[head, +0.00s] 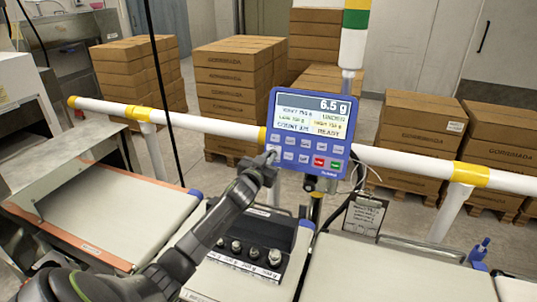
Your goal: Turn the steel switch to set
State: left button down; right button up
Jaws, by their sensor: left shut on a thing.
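The blue checkweigher panel (309,137) stands on a post behind the belt, with a lit screen and rows of buttons. Its screen reads 6.5 g and READY. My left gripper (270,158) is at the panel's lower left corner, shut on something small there. That thing is mostly hidden by the fingers; by its place it seems to be the steel switch, and its setting cannot be read. My right gripper is not in view.
A black block (248,262) with several steel-topped pieces sits below the panel. Pale belts (130,215) lie either side of it. A white rail with yellow bands (470,174) runs behind. A clipboard (364,217) hangs right of the panel. Cartons (400,125) stand behind.

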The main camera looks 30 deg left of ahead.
pick_arm(q)
jog(key=m+h+p, duration=0.1)
jog(key=m+p, duration=0.2)
jog(key=shift+r+m+p, duration=0.15)
jog(key=shift+m+p, duration=0.15)
jog(key=shift+m+h, duration=0.3)
jog(key=shift+a+m+g+h+b, duration=0.1)
jog(key=shift+m+g+h+b, duration=0.35)
jog(key=shift+m+b, duration=1.8)
jog(key=shift+m+g+h+b, duration=0.4)
jog(key=shift+m+b, duration=1.75)
jog(key=shift+m, duration=0.2)
jog(key=shift+a+m+g+h+b, duration=0.1)
jog(key=shift+m+g+h+b, duration=0.35)
jog(key=shift+m+b, duration=1.8)
jog(key=c, duration=1.5)
grip_release()
